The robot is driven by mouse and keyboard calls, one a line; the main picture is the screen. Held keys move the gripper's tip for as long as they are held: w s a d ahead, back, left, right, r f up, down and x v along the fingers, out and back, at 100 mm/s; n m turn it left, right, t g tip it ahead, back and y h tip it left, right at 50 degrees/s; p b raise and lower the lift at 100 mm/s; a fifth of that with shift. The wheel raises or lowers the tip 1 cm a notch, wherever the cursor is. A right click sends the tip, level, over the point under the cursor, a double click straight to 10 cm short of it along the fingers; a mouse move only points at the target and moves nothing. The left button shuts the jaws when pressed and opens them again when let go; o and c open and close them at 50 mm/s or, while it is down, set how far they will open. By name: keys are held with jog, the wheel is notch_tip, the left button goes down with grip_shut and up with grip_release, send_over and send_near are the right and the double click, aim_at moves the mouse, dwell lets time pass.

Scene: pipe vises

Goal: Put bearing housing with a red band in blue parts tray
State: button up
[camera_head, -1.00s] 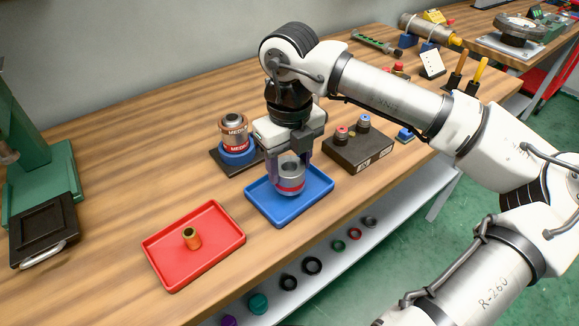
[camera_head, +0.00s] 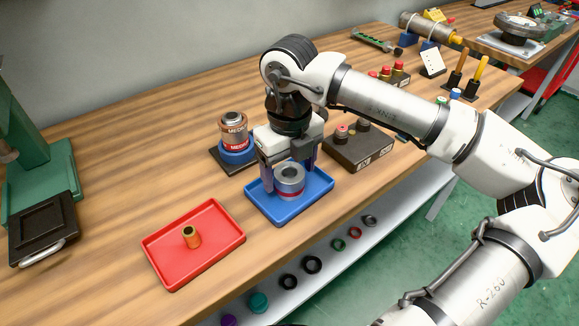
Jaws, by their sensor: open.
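The bearing housing (camera_head: 290,180) is a grey metal cylinder with a dark centre hole and a red band around its lower part. It stands upright in the blue parts tray (camera_head: 257,203), which lies on the wooden bench. My gripper (camera_head: 288,168) is open, pointing down, with its fingers apart on either side of the housing and a little behind and above it. The fingertips are partly hidden by the housing, so I cannot tell if either finger touches it.
A red tray (camera_head: 208,255) with a small brass bushing (camera_head: 191,237) lies to the left. A can-like part in a blue ring (camera_head: 236,140) stands behind. A dark block with knobs (camera_head: 358,150) is to the right. A green machine (camera_head: 40,170) stands far left.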

notch_tip(320, 180, up, 12)
jog(key=shift+r, duration=0.15)
dwell(0.3)
